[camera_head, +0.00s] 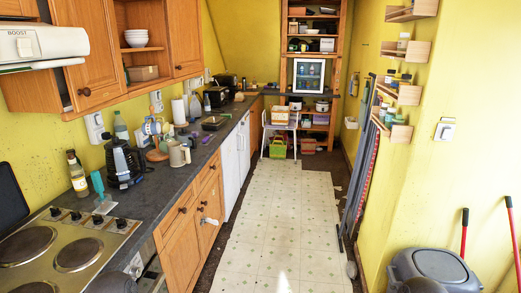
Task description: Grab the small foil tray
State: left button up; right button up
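I cannot make out a small foil tray for certain. A small pale patch (103,208) lies at the back of the hob, below a teal utensil, but it is too small to identify. A dark, shallow tray-like thing (214,121) sits farther along the counter, and its material is unclear. Neither gripper shows. Dark rounded shapes at the bottom edge, left and right, may be parts of my arms.
The grey counter (172,187) along the left holds a black coffee maker (122,160), a kettle (179,153) and a bottle (77,174). The hob (62,250) is near left. The vinyl floor (280,220) is clear. A grey bin (432,268) stands right.

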aim_at(213, 120)
jog(key=i, duration=1)
jog(key=i+l, duration=0.15)
jog(key=i, duration=0.85)
jog(key=i+u, duration=0.25)
jog(key=i, duration=0.15)
jog(key=i+l+u, duration=0.25)
jog(key=i, duration=0.15)
jog(key=i+l+u, duration=0.1)
jog(key=i+u, duration=0.25)
jog(key=u, duration=0.3)
jog(key=l+u, duration=0.1)
jog(key=u, duration=0.25)
jog(key=i+l+u, duration=0.1)
jog(key=u, duration=0.3)
jog(key=l+u, duration=0.25)
jog(key=l, duration=0.25)
jog(key=l+u, duration=0.25)
jog(key=l, duration=0.25)
jog(key=l+u, duration=0.25)
jog(key=l, duration=0.25)
jog(key=k+l+u, duration=0.1)
jog(key=l+u, duration=0.15)
jog(key=l, duration=0.25)
jog(key=k+l+u, duration=0.1)
jog(key=l+u, duration=0.15)
jog(key=l, duration=0.25)
